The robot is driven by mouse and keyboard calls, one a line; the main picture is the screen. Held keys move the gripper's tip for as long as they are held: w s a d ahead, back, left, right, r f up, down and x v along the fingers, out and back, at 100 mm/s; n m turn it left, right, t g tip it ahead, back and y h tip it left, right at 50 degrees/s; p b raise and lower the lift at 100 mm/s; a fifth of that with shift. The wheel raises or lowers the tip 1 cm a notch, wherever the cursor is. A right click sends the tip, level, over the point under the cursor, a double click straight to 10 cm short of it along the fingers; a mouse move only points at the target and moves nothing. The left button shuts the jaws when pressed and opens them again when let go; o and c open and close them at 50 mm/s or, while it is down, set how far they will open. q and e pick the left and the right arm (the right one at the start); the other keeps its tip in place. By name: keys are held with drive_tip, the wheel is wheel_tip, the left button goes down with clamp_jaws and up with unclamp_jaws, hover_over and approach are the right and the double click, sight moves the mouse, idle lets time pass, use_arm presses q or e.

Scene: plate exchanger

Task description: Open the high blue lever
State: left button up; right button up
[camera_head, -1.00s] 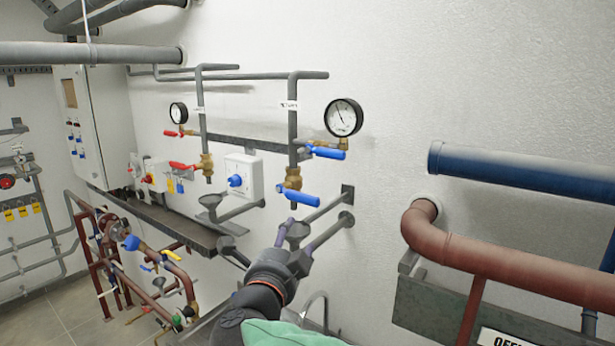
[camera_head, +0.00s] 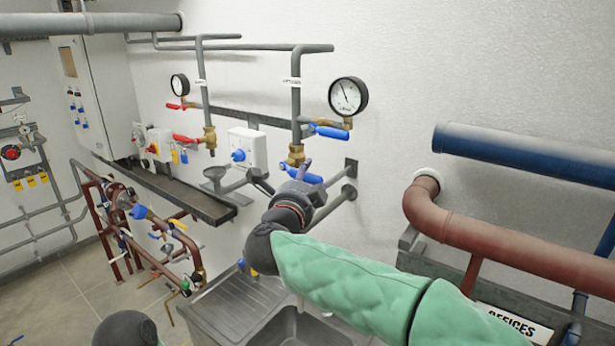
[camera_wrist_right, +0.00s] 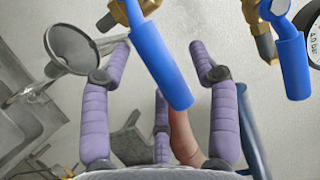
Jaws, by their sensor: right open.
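The high blue lever (camera_head: 329,131) sits beside the right pressure gauge (camera_head: 348,96). It shows at the right of the right wrist view (camera_wrist_right: 293,65), outside my fingers. A lower blue lever (camera_head: 303,175) is on the brass valve below. It appears in the middle of the wrist view (camera_wrist_right: 160,60), with my finger ends on either side of it. My right gripper (camera_head: 282,173) is open, close to the lower lever and below the high one. I cannot tell whether it touches. My left gripper is not in view.
A white box with a blue knob (camera_head: 239,154) and a grey funnel (camera_head: 216,175) are left of my gripper. Red levers (camera_head: 186,139) are farther left. A blue pipe (camera_head: 530,155) and a red-brown pipe (camera_head: 480,230) run at right. A metal sink (camera_head: 235,305) lies below.

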drive_tip(key=shift+w+d, duration=0.1)
drive_tip(key=shift+w, duration=0.25)
clamp_jaws()
